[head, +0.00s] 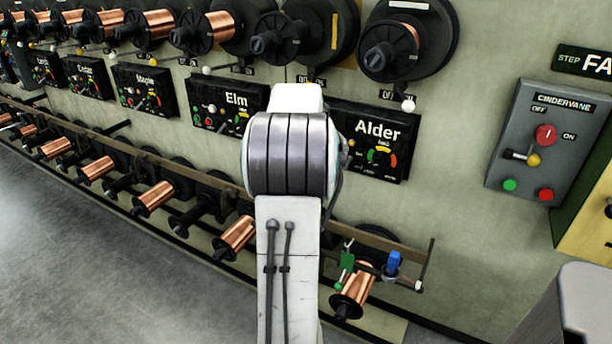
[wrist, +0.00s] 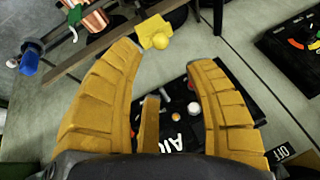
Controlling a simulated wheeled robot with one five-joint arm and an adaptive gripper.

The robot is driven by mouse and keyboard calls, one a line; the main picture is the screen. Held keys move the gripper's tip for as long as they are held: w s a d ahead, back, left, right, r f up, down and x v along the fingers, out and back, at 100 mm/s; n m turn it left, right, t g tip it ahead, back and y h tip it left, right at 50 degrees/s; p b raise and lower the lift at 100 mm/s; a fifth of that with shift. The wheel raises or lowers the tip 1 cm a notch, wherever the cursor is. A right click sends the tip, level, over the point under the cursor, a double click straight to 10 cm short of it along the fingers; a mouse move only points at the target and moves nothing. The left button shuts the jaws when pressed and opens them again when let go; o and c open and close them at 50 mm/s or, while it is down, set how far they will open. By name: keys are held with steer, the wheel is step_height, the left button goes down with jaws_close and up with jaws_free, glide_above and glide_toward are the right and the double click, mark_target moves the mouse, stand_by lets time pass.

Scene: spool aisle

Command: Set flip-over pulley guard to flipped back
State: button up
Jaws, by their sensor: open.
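I cannot tell for sure which part is the pulley guard. A small yellow plate with a rounded yellow knob (wrist: 155,34) sits by the dark rail, just beyond my fingertips in the wrist view. It may be the guard. My gripper (wrist: 166,55) is open and empty, its yellow fingers spread over the wall below the Alder panel (wrist: 178,115). The fingers appear apart from the yellow part. In the head view my arm hides the gripper and the yellow part. The Alder panel (head: 377,140) shows right of my arm there.
A blue part (head: 393,263) and a green part (head: 346,268) sit on the lower rail (head: 380,242) beside a copper spool (head: 354,285). Spools line the wall above. A grey Cindervane box (head: 545,140) is at right. Bare floor (head: 80,240) lies at left.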

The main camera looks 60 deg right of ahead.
steer(key=shift+s+a+r, duration=0.1)
steer(key=shift+a+r, duration=0.1)
steer(key=shift+r, duration=0.3)
steer(key=shift+o, duration=0.4)
